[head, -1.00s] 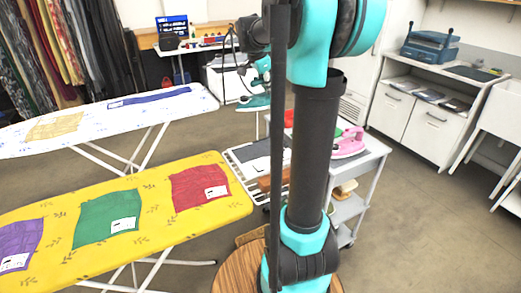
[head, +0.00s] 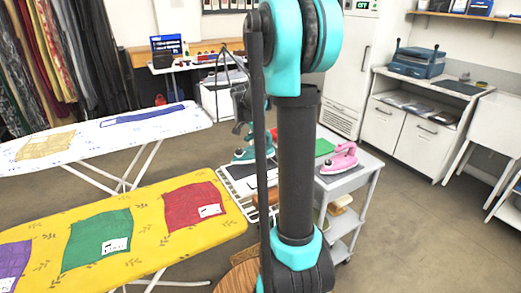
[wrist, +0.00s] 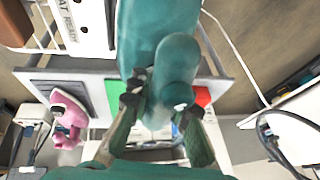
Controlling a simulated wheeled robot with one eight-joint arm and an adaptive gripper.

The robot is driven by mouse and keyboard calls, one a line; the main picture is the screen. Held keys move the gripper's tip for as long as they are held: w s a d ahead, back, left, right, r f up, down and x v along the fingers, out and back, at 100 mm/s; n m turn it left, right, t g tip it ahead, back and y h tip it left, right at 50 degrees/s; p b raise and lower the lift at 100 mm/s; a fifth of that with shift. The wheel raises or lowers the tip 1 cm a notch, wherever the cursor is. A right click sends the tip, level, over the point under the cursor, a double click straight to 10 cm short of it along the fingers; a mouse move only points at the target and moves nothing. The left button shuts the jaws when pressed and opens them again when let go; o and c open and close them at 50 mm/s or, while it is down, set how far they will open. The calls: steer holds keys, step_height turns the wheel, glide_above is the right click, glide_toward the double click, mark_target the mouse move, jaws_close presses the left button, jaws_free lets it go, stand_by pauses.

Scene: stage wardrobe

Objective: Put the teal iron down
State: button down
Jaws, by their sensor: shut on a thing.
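My gripper (wrist: 160,112) is shut on the teal iron (wrist: 172,65), which fills the upper middle of the wrist view between the two fingers. In the head view the teal iron (head: 243,155) hangs below my gripper (head: 242,128), partly hidden by my arm. It appears over or just behind the white wire rest (head: 234,187) at the right end of the yellow ironing board (head: 150,205). I cannot tell whether it touches anything. A pink iron (head: 340,158) stands on the grey trolley (head: 350,180) to the right and shows in the wrist view (wrist: 68,115).
A green patch (head: 323,147) lies on the trolley near the pink iron. A white ironing board (head: 90,140) stands behind the yellow one. A white cabinet (head: 405,120) is at the right. Open floor (head: 420,230) lies right of the trolley.

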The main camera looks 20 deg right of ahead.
mark_target(260, 147)
steer(key=shift+f, duration=2)
steer(key=shift+f, duration=0.1)
steer(key=c, duration=1.4)
jaws_free()
steer(key=v, duration=1.2)
steer(key=shift+s, duration=0.1)
